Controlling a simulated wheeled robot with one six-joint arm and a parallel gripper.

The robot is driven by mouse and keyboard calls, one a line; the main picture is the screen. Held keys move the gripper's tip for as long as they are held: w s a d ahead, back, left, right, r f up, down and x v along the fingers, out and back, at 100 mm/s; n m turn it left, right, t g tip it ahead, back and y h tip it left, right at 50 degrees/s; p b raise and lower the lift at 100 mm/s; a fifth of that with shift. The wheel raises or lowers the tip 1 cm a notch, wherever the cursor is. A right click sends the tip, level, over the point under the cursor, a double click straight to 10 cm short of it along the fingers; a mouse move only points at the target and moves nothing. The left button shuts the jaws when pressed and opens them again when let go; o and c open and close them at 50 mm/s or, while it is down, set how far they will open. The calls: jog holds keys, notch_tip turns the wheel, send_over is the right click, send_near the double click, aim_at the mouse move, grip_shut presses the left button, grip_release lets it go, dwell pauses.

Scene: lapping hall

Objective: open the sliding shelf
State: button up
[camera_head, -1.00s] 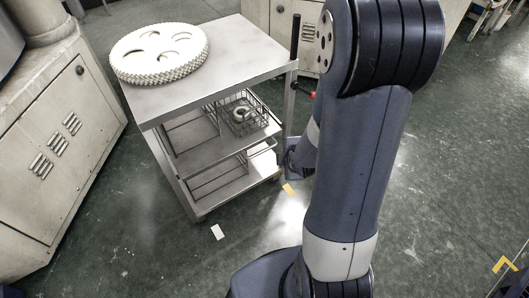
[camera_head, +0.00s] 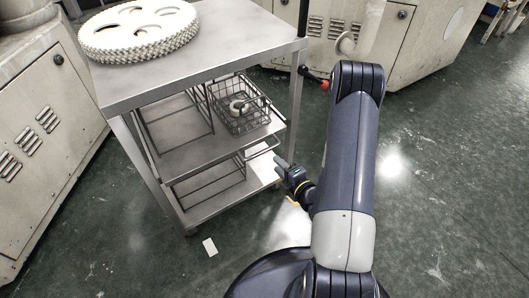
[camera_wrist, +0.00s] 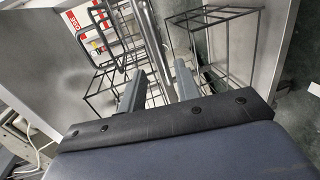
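The grey metal cart (camera_head: 225,50) has a middle sliding shelf (camera_head: 180,148) carrying wire racks and a wire basket (camera_head: 240,112). A thin bar handle (camera_head: 264,150) shows at the shelf's front right edge. My gripper (camera_head: 281,163) is just right of and slightly below this handle, pointing at the cart. In the wrist view, my gripper's two fingers (camera_wrist: 160,85) are apart with nothing held. A shiny metal bar (camera_wrist: 153,38) runs toward the gap between them; I cannot tell whether it touches a finger.
A large white gear (camera_head: 138,30) lies on the cart top. A red-tipped lever (camera_head: 322,84) sticks out by the cart's right post. Beige cabinets stand left (camera_head: 40,120) and behind (camera_head: 400,40). A white card (camera_head: 210,246) lies on the floor.

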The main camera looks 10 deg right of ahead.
aim_at(264, 150)
jog(key=b+x, duration=0.1)
jog(key=x, duration=0.9)
jog(key=shift+r, duration=0.1)
jog(key=shift+c, duration=0.3)
grip_shut()
